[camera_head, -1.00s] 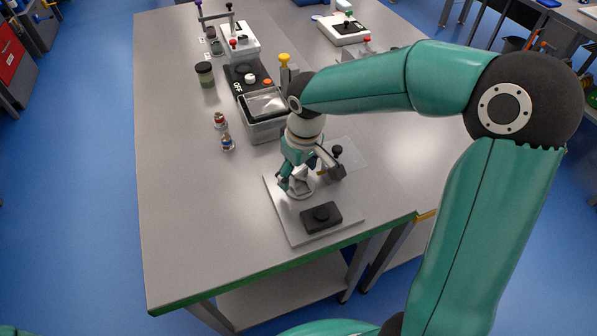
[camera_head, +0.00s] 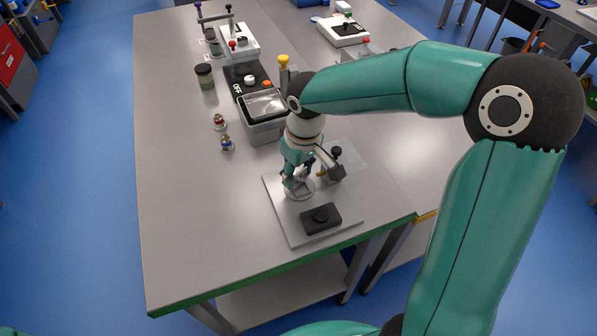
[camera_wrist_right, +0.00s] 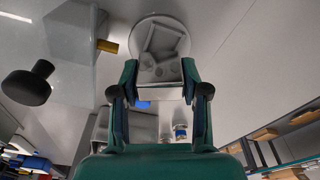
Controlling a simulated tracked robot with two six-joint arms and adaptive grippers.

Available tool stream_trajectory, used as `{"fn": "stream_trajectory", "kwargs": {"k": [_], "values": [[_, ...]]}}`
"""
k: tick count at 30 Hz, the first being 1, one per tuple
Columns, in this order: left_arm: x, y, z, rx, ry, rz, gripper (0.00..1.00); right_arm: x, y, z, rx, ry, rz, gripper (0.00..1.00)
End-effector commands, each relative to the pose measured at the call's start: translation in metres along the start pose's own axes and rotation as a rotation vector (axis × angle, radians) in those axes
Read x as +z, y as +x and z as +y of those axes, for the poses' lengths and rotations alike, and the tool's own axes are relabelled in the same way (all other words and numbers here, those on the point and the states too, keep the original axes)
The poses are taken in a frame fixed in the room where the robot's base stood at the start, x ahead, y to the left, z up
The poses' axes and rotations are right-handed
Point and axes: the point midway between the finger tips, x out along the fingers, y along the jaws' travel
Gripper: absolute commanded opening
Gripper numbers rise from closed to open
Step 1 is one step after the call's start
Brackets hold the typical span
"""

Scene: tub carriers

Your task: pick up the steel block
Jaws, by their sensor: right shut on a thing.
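My right gripper (camera_head: 297,182) reaches down over a small round metal plate on the near part of the bench. In the right wrist view its two fingers (camera_wrist_right: 160,95) are shut on a small grey block, the steel block (camera_wrist_right: 160,91), which sits between the fingertips. The round plate (camera_wrist_right: 160,24) shows just past the block. I cannot tell whether the block still touches the plate. In the head view the fingers mostly hide the block. My left gripper is in neither view.
A grey base plate (camera_head: 290,226) carries a black block with a knob (camera_head: 320,218). A black-knobbed clamp (camera_head: 336,160) stands close right of the gripper. A metal tub (camera_head: 262,130), two small bottles (camera_head: 227,143) and a jar (camera_head: 205,76) stand behind. The bench's left front is clear.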

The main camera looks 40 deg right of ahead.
Motion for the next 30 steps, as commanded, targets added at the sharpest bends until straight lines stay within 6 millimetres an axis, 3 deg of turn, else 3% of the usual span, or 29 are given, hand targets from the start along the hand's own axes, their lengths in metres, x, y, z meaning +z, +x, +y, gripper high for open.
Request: {"fn": "stream_trajectory", "kwargs": {"k": [8, 21, 30], "values": [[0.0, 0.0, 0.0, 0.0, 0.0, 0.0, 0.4, -0.005, -0.03, 0.0, 0.001, 0.0, 0.007, 0.0], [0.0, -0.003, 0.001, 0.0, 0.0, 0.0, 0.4, -0.019, -0.145, -0.001, 0.0, -0.002, 0.009, 0.0], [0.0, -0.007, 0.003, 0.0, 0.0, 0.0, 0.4, -0.028, -0.19, -0.001, 0.0, 0.001, 0.003, 0.0]]}}
